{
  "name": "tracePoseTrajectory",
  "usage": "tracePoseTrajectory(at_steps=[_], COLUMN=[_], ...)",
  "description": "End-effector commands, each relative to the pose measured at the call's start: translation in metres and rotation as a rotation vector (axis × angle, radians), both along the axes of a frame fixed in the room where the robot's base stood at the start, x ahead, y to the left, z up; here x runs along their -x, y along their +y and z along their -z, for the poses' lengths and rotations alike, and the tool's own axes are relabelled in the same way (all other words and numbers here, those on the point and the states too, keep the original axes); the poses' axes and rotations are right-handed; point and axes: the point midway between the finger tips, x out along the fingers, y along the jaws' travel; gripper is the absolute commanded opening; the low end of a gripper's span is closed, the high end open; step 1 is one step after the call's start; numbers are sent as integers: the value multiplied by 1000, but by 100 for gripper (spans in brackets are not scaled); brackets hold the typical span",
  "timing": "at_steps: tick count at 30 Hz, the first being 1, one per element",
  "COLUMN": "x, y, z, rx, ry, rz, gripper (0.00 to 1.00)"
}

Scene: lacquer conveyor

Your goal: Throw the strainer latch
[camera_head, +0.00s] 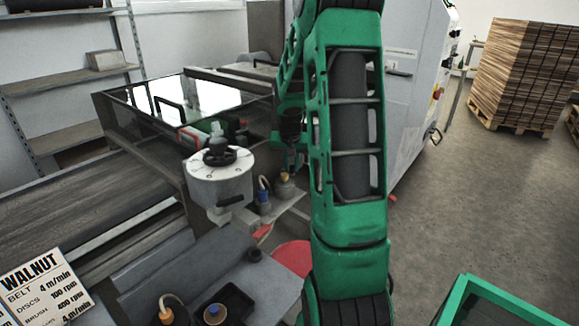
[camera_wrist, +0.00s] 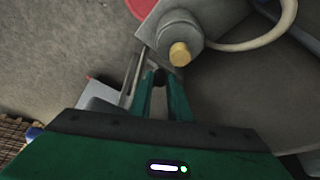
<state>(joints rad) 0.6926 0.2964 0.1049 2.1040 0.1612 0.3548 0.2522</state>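I cannot tell for sure which part is the strainer latch. A small grey cylinder with a brass-coloured knob (camera_wrist: 180,54) stands just beyond my fingertips in the wrist view; this appears to be the small fitting (camera_head: 284,187) on the ledge in the head view. My gripper (camera_wrist: 158,78) points toward it, its two green fingers close together with a narrow strip between them. A dark rounded shape sits at the fingertips; whether it is held is unclear. In the head view my green arm hides most of the gripper.
A white drum with a black handwheel (camera_head: 220,157) stands left of the fitting. A pale hose (camera_wrist: 262,40) curves beside the knob. A red round thing (camera_head: 293,256) lies low behind my arm. A green-framed bin (camera_head: 497,300) is at lower right; the floor (camera_head: 490,190) is open at right.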

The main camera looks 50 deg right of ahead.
Motion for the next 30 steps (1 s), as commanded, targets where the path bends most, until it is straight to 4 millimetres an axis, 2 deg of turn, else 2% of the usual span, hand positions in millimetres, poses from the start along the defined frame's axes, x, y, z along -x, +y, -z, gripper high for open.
tracePoseTrajectory(at_steps=[2,8,21,30], x=[0,-1,-5,-5], y=[0,2,16,17], z=[0,0,0,-1], rx=[0,-1,-1,-2], ry=[0,-1,-2,-5], rz=[-1,9,305,341], gripper=[0,0,0,0])
